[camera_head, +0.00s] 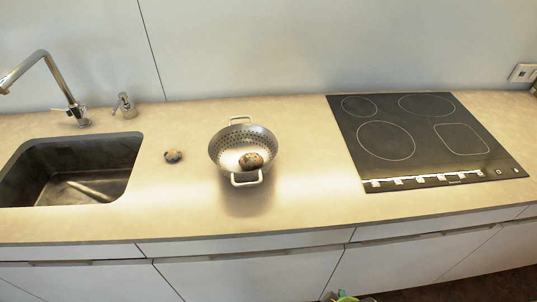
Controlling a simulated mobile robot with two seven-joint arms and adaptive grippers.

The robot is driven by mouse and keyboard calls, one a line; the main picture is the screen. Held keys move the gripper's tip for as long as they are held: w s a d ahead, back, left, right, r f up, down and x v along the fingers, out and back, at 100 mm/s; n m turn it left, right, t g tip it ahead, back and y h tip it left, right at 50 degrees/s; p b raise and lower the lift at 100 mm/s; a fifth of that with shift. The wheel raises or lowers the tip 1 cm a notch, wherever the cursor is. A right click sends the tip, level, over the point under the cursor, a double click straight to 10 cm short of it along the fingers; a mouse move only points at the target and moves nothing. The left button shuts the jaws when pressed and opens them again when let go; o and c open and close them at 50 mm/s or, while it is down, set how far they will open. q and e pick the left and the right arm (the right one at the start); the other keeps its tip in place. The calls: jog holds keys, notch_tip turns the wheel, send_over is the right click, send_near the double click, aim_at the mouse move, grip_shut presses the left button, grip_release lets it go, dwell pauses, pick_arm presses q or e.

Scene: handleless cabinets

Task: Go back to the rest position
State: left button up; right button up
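Neither of my grippers can be made out in the head view. A metal colander (228,141) with two handles stands on the counter (310,135) between the sink and the cooktop. A brown, potato-like item (251,161) lies inside it, toward the front. A second, smaller one (173,156) lies on the counter to the left of the colander, apart from it.
A sink (90,150) with a tall faucet (50,75) and a soap dispenser (125,106) is at the left. A black cooktop (420,138) is at the right. A small green object (345,297), mostly cut off, shows at the bottom edge.

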jog(key=s+f+g, duration=0.1)
jog(key=s+f, duration=0.2)
jog(key=f, duration=0.5)
jog(key=s+f, duration=0.4)
jog(key=f, duration=0.4)
jog(key=s+d+f, duration=0.3)
jog(key=s+f, duration=0.5)
jog(key=s, duration=0.3)
jog(key=shift+s+f+g, duration=0.2)
jog(key=shift+s+g, duration=0.2)
